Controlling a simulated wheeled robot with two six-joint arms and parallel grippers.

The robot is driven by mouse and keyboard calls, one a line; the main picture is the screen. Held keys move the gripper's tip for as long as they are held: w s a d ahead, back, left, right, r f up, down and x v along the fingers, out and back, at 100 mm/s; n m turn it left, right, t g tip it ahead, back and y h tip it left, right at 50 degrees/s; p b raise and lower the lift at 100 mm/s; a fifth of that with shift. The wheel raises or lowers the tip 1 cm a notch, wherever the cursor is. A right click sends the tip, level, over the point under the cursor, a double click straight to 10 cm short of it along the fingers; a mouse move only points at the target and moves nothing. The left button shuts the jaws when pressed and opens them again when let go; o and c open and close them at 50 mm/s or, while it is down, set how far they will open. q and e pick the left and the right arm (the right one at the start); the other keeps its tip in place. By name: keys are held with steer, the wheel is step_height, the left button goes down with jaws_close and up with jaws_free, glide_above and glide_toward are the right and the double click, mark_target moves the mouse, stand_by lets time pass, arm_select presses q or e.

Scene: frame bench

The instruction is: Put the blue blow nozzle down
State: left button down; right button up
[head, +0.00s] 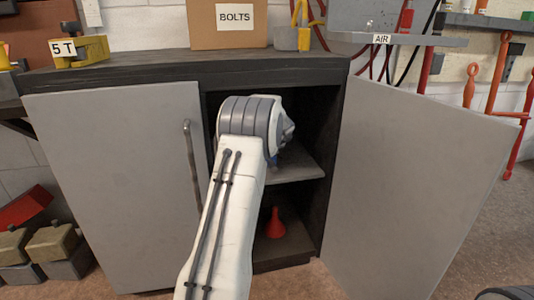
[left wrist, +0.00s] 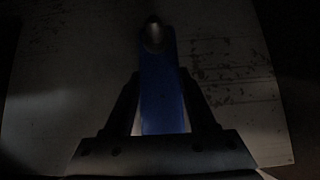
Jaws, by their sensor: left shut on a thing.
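The blue blow nozzle (left wrist: 160,90) with its metal tip is between the two dark fingers of my left gripper (left wrist: 159,104) in the left wrist view. The gripper is shut on it. In the head view my left arm reaches into the open cabinet, and its wrist hides most of the gripper and nozzle. A little blue shows just below the wrist, above the grey middle shelf (head: 297,168). The shelf surface (left wrist: 225,70) lies beneath the nozzle in the dim wrist view. I cannot tell whether the nozzle touches it. My right gripper is not in view.
The right cabinet door (head: 415,180) stands open and the left door (head: 115,180) is shut. A red funnel (head: 275,225) stands on the cabinet floor below the shelf. A BOLTS box (head: 230,35) sits on the bench top (head: 150,68). The opening is narrow around my arm.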

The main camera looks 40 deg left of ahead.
arm_select(q)
steer(key=shift+f+b, duration=0.4)
steer(key=shift+f, duration=0.35)
stand_by(0.3)
steer(key=shift+c, duration=0.6)
jaws_free()
steer(key=p+v, duration=0.3)
steer(key=v, duration=0.6)
steer(key=shift+r+p, duration=0.1)
steer(key=shift+p, duration=0.3)
steer(key=shift+s+d+r, duration=0.35)
steer(key=shift+d+r, duration=0.05)
steer(key=shift+r, duration=0.05)
steer(key=shift+d, duration=0.1)
